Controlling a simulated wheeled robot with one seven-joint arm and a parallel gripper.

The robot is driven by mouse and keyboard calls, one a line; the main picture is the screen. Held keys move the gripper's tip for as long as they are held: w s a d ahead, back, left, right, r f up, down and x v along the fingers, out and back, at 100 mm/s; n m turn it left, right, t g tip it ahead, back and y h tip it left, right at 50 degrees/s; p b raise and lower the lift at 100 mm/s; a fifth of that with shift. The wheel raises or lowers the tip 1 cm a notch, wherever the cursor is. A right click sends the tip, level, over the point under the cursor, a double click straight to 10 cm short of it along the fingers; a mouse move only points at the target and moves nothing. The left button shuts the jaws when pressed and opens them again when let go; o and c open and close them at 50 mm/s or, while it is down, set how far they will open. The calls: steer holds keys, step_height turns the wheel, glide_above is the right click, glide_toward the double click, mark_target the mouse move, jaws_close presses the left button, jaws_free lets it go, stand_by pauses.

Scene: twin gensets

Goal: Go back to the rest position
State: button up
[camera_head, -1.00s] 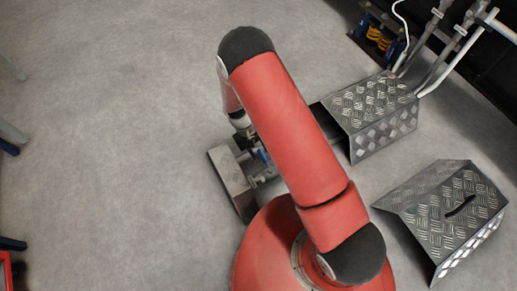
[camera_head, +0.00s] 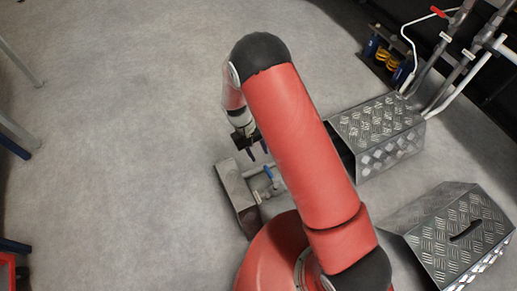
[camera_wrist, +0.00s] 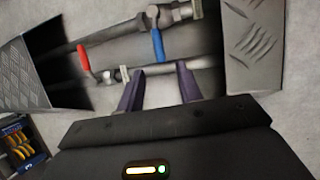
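My gripper (camera_head: 257,152) hangs at the end of my red arm in the head view, a little above and behind the piping with the blue lever (camera_head: 268,172). In the wrist view, my gripper's two dark fingers (camera_wrist: 160,90) stand apart with nothing between them. Beyond them are the blue lever (camera_wrist: 157,45) and a red lever (camera_wrist: 83,58) on metal pipes. My upper arm hides part of the piping in the head view.
A checker-plate cover (camera_head: 378,125) stands right of my arm, and another with a slot (camera_head: 460,232) is at the lower right. A metal box (camera_head: 236,195) is by the piping. White pipes (camera_head: 465,75) rise at upper right.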

steer(key=d+r+m+t+y+p, duration=0.1)
steer(key=d+r+p, duration=0.15)
steer(key=r, duration=0.75)
steer(key=d+r+m+t+y+p, duration=0.1)
steer(key=d+r, duration=0.3)
steer(key=r, duration=0.6)
steer(key=d+r+m+t+y+p, duration=0.1)
steer(key=d+r+p, duration=0.15)
steer(key=r, duration=0.85)
steer(key=s+d+r+m+t+p, duration=0.1)
steer(key=s+d+r+t+p, duration=0.1)
steer(key=s+d+r, duration=0.3)
steer(key=s+d+r+m+t+y+p, duration=0.1)
steer(key=s+d+r, duration=0.4)
steer(key=s+r, duration=0.7)
steer(key=shift+s+d+r+m+t+p, duration=0.4)
steer(key=shift+r+t+p, duration=0.25)
steer(key=shift+t, duration=0.55)
